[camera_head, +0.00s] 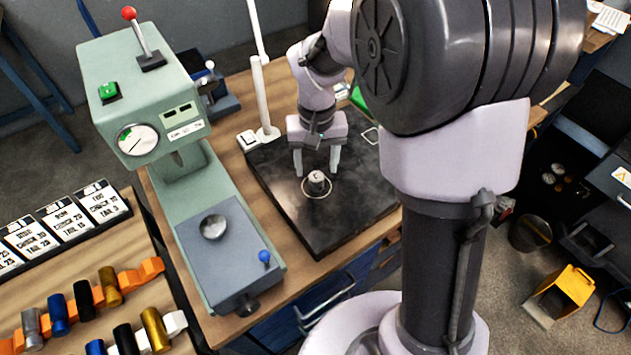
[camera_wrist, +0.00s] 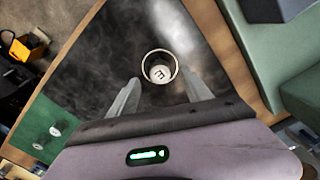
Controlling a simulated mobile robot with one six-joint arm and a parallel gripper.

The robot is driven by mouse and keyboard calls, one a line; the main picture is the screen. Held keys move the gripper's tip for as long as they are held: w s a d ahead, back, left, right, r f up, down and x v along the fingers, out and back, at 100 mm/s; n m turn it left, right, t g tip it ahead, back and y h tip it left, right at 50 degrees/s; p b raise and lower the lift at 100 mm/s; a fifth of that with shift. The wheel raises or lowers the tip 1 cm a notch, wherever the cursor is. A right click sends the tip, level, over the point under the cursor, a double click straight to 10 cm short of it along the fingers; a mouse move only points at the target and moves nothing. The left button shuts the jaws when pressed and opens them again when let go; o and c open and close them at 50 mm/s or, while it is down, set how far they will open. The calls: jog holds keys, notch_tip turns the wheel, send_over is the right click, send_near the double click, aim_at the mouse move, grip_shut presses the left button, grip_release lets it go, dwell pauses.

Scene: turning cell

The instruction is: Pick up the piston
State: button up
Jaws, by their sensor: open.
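The piston (camera_head: 317,183) looks like a small metal cylinder and stands on a dark plate (camera_head: 285,215), with a thin light ring (camera_head: 330,189) around its base. In the wrist view the piston (camera_wrist: 160,72) shows from above as a round top with dark marks, inside a pale ring outline. My gripper (camera_head: 317,172) is open above the plate, its two fingers apart on either side of the piston in the head view. In the wrist view my gripper (camera_wrist: 163,85) has its fingertips just short of the piston, with nothing between them. I cannot tell the exact height gap.
A green machine (camera_head: 165,150) with a gauge and red-knobbed lever stands left of the plate. A white post (camera_head: 262,95) rises behind the plate's left corner. Coloured cylinders (camera_head: 82,298) lie in holders at lower left. The plate around the piston is mostly clear.

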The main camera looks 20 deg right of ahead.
aim_at(317, 176)
notch_tip(317, 176, down, 5)
jog(key=shift+w+f+b, duration=0.1)
jog(key=shift+b, duration=1.05)
jog(key=shift+c, duration=0.7)
grip_shut()
